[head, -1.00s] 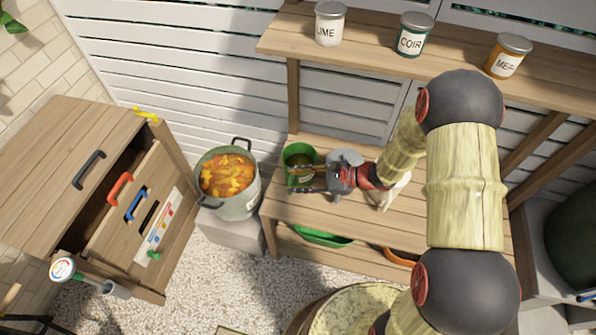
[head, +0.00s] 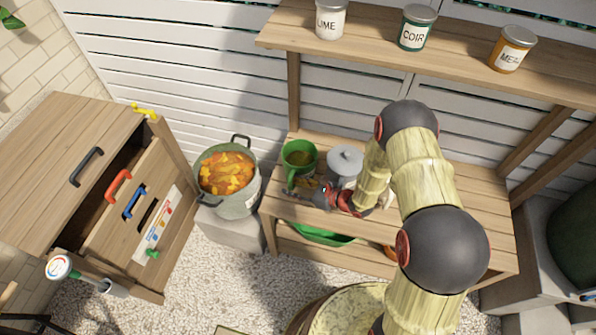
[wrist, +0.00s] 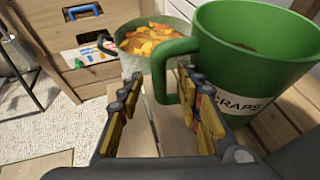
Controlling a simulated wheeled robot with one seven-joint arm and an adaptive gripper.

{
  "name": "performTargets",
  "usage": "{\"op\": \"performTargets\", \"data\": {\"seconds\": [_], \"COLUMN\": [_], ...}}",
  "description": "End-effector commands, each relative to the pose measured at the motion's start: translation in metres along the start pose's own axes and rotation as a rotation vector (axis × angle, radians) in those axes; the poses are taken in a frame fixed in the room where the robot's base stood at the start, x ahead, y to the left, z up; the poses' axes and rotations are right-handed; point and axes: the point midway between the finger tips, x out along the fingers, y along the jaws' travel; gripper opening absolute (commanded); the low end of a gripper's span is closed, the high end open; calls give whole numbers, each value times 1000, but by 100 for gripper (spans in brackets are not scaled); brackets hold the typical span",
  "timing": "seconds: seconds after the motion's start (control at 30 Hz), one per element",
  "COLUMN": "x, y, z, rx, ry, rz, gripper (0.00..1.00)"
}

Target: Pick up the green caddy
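The green caddy (head: 301,150) stands upright on the left end of the wooden bench (head: 440,215), its handle toward the front. In the wrist view the caddy (wrist: 255,50) fills the upper right, with a white label partly reading "CRAPS" and something dark inside. My gripper (head: 297,190) is low over the bench, just in front of the caddy. In the wrist view my gripper (wrist: 160,88) is open, its two yellow-padded fingers apart. The caddy's handle appears between the fingertips, closer to the right finger. I cannot tell whether it touches.
A grey-green pot (head: 238,203) of orange and yellow scraps stands left of the bench. A grey lidded container (head: 345,162) is right of the caddy. A green tray (head: 315,236) lies on the lower shelf. Several labelled tins, including the coir tin (head: 415,30), stand on the upper shelf.

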Motion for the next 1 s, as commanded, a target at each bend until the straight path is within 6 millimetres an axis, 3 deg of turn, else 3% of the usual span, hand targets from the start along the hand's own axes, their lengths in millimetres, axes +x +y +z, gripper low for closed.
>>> {"op": "performTargets", "data": {"seconds": [0.13, 0.4, 1.0], "x": [14, 14, 14], "y": [1, 0, 0], "z": [-1, 0, 0], "rx": [-1, 0, 0], "ry": [0, 0, 0], "rz": [2, 0, 1], "gripper": [35, 34, 0]}}
